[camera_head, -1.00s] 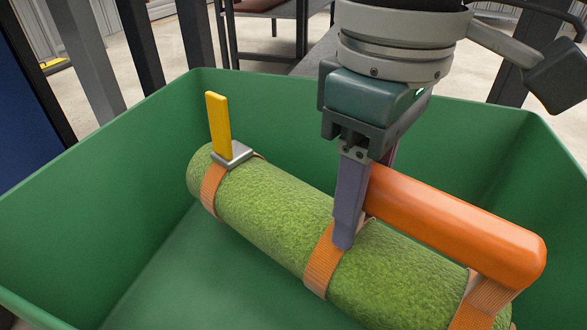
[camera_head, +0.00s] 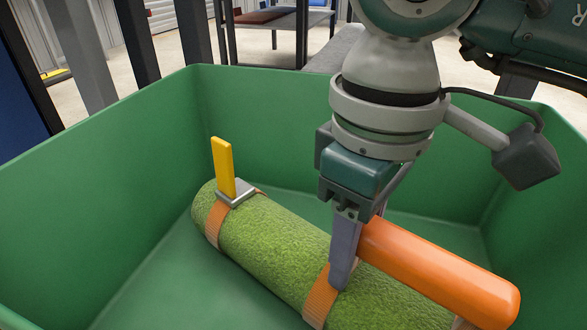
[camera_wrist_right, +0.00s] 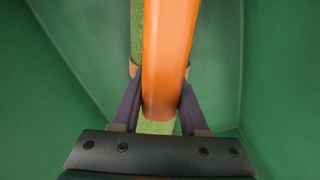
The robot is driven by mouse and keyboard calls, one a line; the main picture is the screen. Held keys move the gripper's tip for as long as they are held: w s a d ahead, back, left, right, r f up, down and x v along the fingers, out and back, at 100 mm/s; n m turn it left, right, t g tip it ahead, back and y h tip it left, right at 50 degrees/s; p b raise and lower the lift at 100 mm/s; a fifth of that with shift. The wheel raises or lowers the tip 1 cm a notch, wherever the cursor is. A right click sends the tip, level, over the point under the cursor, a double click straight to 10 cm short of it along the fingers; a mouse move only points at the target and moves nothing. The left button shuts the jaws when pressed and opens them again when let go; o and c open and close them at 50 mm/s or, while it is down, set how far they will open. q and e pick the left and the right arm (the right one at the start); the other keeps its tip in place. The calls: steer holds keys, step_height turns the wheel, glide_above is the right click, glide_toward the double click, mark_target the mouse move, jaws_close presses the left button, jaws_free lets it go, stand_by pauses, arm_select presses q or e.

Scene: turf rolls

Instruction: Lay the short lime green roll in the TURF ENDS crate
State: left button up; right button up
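The lime green roll (camera_head: 270,235) lies inside the green crate (camera_head: 95,180), slanting from back left to front right. It has orange straps, a thick orange handle (camera_head: 440,270) and a yellow lever on a metal buckle (camera_head: 223,170) at its far end. My right gripper (camera_head: 345,270) reaches down from above, shut on the handle. In the right wrist view its two fingers (camera_wrist_right: 158,105) close on both sides of the handle (camera_wrist_right: 168,50). I cannot tell whether the roll touches the crate floor. Its near end is cut off by the picture edge. My left gripper is not in view.
The crate walls stand close around the roll. Bare crate floor (camera_head: 150,285) shows to the roll's left. Dark and grey posts (camera_head: 145,50) stand behind the crate, and a dark table (camera_head: 275,20) stands farther back. No crate label is visible.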

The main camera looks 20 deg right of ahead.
steer(key=o, duration=0.4)
steer(key=shift+r+p, duration=0.35)
steer(key=shift+p, duration=0.1)
step_height(320, 180, up, 10)
steer(key=p, duration=0.5)
steer(key=shift+r, duration=0.1)
steer(key=shift+r+p, duration=0.3)
steer(key=shift+r, duration=0.4)
